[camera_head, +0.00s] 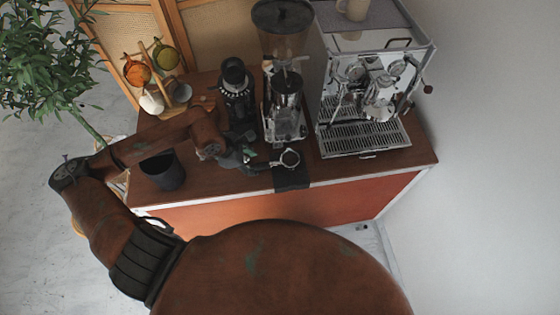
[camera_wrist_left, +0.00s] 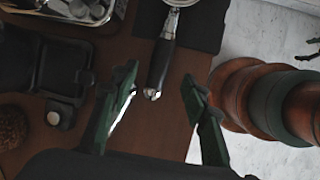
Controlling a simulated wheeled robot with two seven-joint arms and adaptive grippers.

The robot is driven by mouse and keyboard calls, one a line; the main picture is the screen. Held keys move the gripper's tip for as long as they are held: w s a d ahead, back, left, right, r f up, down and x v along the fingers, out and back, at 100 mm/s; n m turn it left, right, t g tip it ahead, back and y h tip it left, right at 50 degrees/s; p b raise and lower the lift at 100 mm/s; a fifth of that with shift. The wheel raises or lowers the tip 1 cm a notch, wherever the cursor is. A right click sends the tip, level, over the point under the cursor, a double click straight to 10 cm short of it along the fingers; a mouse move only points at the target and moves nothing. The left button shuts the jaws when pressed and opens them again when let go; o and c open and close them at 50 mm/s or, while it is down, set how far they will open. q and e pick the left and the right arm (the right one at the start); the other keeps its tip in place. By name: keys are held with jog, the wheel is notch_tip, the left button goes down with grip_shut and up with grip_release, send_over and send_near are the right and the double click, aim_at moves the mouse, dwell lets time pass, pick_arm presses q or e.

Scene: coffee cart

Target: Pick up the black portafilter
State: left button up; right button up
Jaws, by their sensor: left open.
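The portafilter, with a black handle and a metal basket (camera_head: 290,158), lies on a black mat (camera_head: 292,181) near the front edge of the cart's wooden top. In the left wrist view its black handle (camera_wrist_left: 160,64) points toward my gripper, and the metal head is cut off at the top. My left gripper (camera_head: 247,160) is open and empty at the handle's end. In the left wrist view its fingers (camera_wrist_left: 159,78) stand on either side of the handle end, with gaps on both sides. My right gripper is not in view.
A coffee grinder (camera_head: 284,105) and an espresso machine (camera_head: 365,90) stand behind the mat. A black grinder-like device (camera_head: 236,95) is behind my left arm. A dark cup (camera_head: 163,171) stands at the left front. The top right of the mat is clear.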

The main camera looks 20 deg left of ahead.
aim_at(258, 165)
pick_arm(q)
jog(key=x, duration=0.4)
jog(key=shift+a+p, duration=0.1)
jog(key=shift+p, duration=0.3)
jog(key=shift+f, duration=0.35)
jog(key=shift+w+f, duration=0.15)
jog(key=shift+f, duration=0.1)
jog(key=c, duration=0.7)
grip_shut()
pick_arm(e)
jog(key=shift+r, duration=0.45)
pick_arm(q)
jog(key=shift+r, duration=0.1)
